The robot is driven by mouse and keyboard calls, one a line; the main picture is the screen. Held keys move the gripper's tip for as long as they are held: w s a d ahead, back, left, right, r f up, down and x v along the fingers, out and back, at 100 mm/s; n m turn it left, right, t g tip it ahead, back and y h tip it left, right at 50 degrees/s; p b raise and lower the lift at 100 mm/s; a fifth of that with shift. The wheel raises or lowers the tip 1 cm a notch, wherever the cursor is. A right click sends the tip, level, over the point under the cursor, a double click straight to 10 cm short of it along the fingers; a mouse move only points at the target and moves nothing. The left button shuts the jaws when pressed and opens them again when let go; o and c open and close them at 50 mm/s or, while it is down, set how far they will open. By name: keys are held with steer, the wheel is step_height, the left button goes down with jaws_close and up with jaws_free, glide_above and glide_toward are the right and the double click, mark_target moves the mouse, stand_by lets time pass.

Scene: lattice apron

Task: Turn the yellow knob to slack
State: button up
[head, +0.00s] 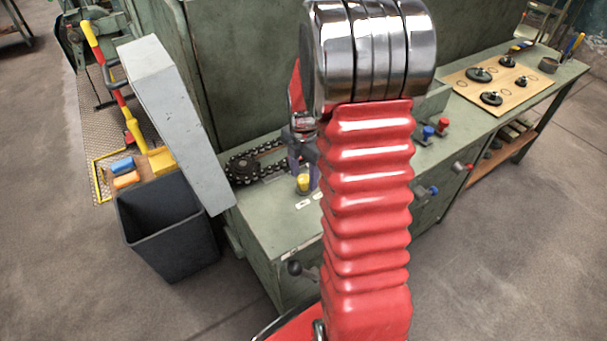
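The yellow knob (303,183) stands on the green bench top, left of my red arm. Two small white labels lie in front of it, too small to read. My gripper (304,172) points down at the knob, with dark purplish fingers beside and just above it. My arm hides part of the gripper, and I cannot tell whether the fingers touch the knob or how far apart they are. Which way the knob is turned is not readable.
A chain on a sprocket (247,167) lies left of the knob. A black-knobbed lever (295,268) is at the bench front. Blue knobs (428,132) and red knobs (443,124) are to the right. A grey slanted panel (175,110) and dark bin (165,230) stand left.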

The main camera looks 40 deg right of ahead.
steer(key=c, duration=1)
